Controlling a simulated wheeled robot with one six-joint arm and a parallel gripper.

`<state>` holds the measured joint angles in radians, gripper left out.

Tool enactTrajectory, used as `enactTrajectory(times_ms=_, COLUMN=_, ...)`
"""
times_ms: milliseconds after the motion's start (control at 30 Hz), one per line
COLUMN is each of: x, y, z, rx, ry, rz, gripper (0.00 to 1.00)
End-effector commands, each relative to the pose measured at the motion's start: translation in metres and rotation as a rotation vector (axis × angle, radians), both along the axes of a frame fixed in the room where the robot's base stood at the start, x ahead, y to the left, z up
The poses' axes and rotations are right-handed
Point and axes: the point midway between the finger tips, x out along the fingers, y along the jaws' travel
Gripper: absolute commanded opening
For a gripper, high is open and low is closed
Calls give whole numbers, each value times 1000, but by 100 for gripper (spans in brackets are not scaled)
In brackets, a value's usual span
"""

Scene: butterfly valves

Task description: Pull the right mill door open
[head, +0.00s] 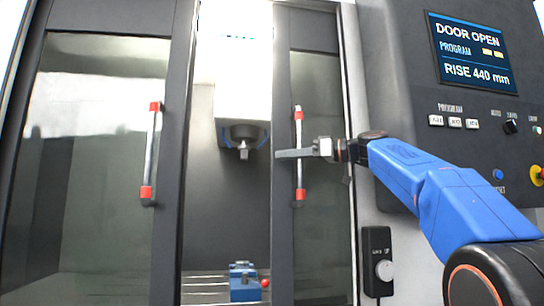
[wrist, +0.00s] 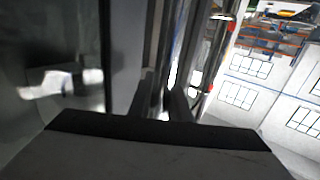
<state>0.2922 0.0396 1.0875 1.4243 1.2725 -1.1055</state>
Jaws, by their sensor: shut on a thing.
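The right mill door (head: 325,235) is a dark-framed panel with a large window. Its upright handle (head: 299,185) is a silver bar with red ends. My gripper (head: 298,153) reaches in from the right and is shut on this handle at about mid-height. The door stands partly open, with a gap between it and the left door (head: 95,200). In the wrist view, my two dark fingers (wrist: 165,103) show close together, and the bar between them is hard to make out. A red-ended bar also shows there to the right; I cannot tell which handle it is.
The gap shows a spindle (head: 243,140) and a blue vise (head: 243,280) with a red knob. The left door has its own red-ended handle (head: 151,150). A control panel (head: 465,110) at the right reads "DOOR OPEN". A small dark box with a dial (head: 378,262) hangs below my arm.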

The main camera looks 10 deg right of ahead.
Motion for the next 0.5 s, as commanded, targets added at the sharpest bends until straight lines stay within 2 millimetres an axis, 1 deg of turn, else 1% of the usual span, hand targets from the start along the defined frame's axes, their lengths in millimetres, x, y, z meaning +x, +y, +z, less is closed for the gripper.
enactTrajectory(times_ms=33, x=0, y=-5, z=0, rx=0, ry=0, rz=-1, gripper=0)
enactTrajectory(times_ms=200, x=-1, y=-13, z=0, rx=-1, ry=1, rz=0, gripper=0)
enactTrajectory(times_ms=500, x=-1, y=-14, z=0, rx=-1, ry=1, rz=1, gripper=0)
